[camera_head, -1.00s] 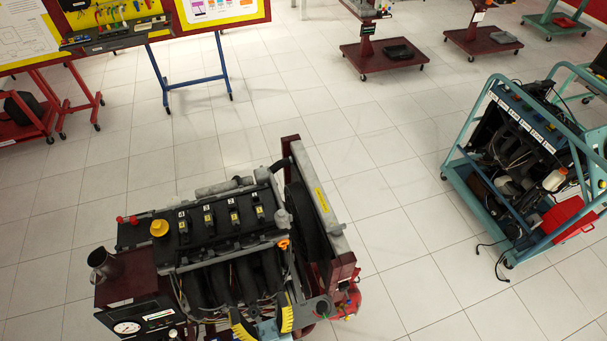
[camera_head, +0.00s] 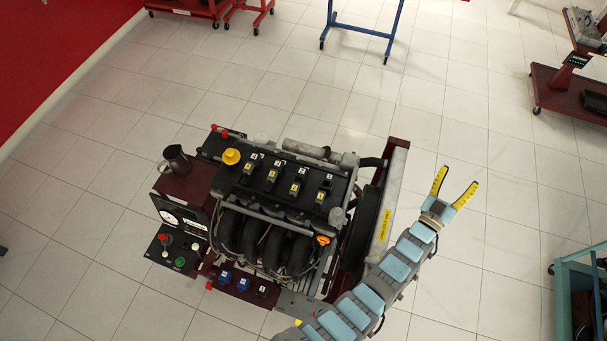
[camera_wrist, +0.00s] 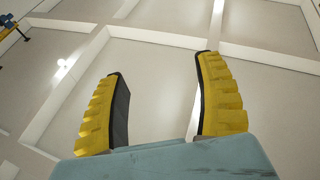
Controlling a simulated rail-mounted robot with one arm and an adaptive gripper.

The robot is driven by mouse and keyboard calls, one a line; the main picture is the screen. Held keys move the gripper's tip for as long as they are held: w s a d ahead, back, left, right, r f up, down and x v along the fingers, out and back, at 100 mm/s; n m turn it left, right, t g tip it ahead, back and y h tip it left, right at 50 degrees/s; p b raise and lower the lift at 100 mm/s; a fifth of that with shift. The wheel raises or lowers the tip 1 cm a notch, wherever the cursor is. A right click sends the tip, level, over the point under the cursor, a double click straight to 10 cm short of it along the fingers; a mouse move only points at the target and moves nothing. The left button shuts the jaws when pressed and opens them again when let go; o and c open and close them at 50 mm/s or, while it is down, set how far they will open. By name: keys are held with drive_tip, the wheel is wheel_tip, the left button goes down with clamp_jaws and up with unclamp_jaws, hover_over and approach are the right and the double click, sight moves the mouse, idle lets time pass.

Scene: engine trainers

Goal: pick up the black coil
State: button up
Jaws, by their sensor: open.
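The engine trainer (camera_head: 285,215) stands in the middle of the head view. A small black block (camera_head: 262,292), which looks like the black coil, sits on its front ledge, to the right of two blue blocks (camera_head: 234,280). Several dark coils with number labels (camera_head: 295,188) sit in a row on the engine's top cover. My gripper (camera_head: 456,176) is open and empty, to the right of the engine and well apart from the black block. Its yellow, ridged fingers are spread in the wrist view (camera_wrist: 160,68), with no coil between or beyond them.
A gauge panel (camera_head: 178,222) and a metal cup (camera_head: 176,160) are at the engine's left. A grey upright plate (camera_head: 388,215) edges its right side, near my arm. Floor is clear around it. A red cart (camera_head: 570,90) stands at upper right, a teal frame (camera_head: 575,285) at lower right.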

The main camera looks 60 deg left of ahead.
drive_tip(key=w+a+f+g+h, duration=0.1)
drive_tip(key=w+a+f+g, duration=0.25)
drive_tip(key=a, duration=0.35)
drive_tip(key=w+a+f+g+h, duration=0.1)
drive_tip(key=w+a+f+g, duration=0.1)
drive_tip(key=w+a, duration=0.35)
drive_tip(key=s+a+f+g+h, duration=0.2)
drive_tip(key=a+f+g+h, duration=0.15)
drive_tip(key=a, duration=0.55)
drive_tip(key=s+a+g+h+b, duration=0.1)
drive_tip(key=s+a+g, duration=0.25)
drive_tip(key=s, duration=0.45)
drive_tip(key=s+a+g+h, duration=0.1)
drive_tip(key=s+a+g, duration=0.2)
drive_tip(key=s+a, duration=0.35)
drive_tip(key=s+r+n+g+h, duration=0.1)
drive_tip(key=s+r+g, duration=0.15)
drive_tip(key=s, duration=0.95)
drive_tip(key=s+r+n+g+h, duration=0.1)
drive_tip(key=s+r+g, duration=0.15)
drive_tip(key=s, duration=0.95)
drive_tip(key=b, duration=0.4)
approach(301, 171)
drive_tip(key=shift+h, duration=0.25)
drive_tip(key=shift+a+f+p, duration=0.1)
drive_tip(key=shift+f+p, duration=0.3)
drive_tip(key=shift+f, duration=2.2)
drive_tip(key=shift+f, duration=0.1)
